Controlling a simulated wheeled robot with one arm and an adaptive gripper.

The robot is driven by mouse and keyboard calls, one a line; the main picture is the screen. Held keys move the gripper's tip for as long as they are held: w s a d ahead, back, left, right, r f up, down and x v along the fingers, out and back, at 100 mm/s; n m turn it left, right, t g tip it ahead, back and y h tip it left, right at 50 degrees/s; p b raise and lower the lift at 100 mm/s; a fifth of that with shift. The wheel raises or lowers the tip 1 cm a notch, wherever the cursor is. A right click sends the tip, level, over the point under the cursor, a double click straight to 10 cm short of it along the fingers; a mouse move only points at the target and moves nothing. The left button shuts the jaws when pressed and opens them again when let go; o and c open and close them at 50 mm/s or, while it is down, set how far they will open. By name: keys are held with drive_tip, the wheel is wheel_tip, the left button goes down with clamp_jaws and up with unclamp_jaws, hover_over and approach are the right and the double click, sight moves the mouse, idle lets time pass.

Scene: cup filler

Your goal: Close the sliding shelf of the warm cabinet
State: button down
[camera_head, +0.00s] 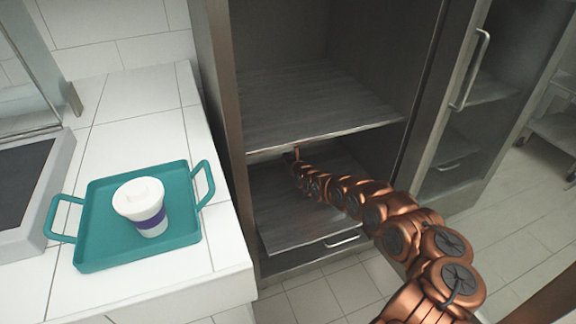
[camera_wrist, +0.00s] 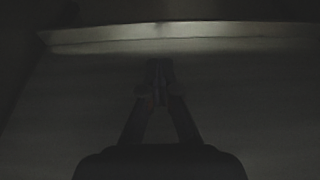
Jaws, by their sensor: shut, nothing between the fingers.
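The warm cabinet (camera_head: 221,110) is a tall dark metal cabinet standing open at the centre of the head view. Its lower sliding shelf (camera_head: 285,222), a grey board with a silver handle (camera_head: 342,239) on its front edge, appears to stick out a little at the front. My copper arm reaches in over this shelf, below the upper shelf (camera_head: 320,112). My gripper (camera_head: 293,154) is deep inside, small and partly hidden under the upper shelf's edge. In the dark wrist view my gripper (camera_wrist: 159,68) is shut and empty, pointing towards a pale edge (camera_wrist: 180,37); contact cannot be told.
A white tiled counter (camera_head: 130,105) stands at left with a teal tray (camera_head: 100,254) holding a white cup (camera_head: 142,200) with a purple band. A cabinet door with a handle (camera_head: 469,70) stands at right. Tiled floor (camera_head: 505,235) is clear at right.

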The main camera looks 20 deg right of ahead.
sight(280, 155)
drive_tip(key=shift+f+b+x, duration=0.2)
drive_tip(key=shift+b+x, duration=0.9)
drive_tip(key=shift+b, duration=0.5)
drive_tip(key=shift+w, duration=0.2)
drive_tip(key=shift+b+x, duration=0.45)
drive_tip(key=shift+x, duration=0.8)
drive_tip(key=shift+w+a+r+b, duration=0.1)
drive_tip(key=shift+w+b, duration=0.5)
drive_tip(key=shift+w, duration=1.2)
drive_tip(key=shift+w+r, duration=0.1)
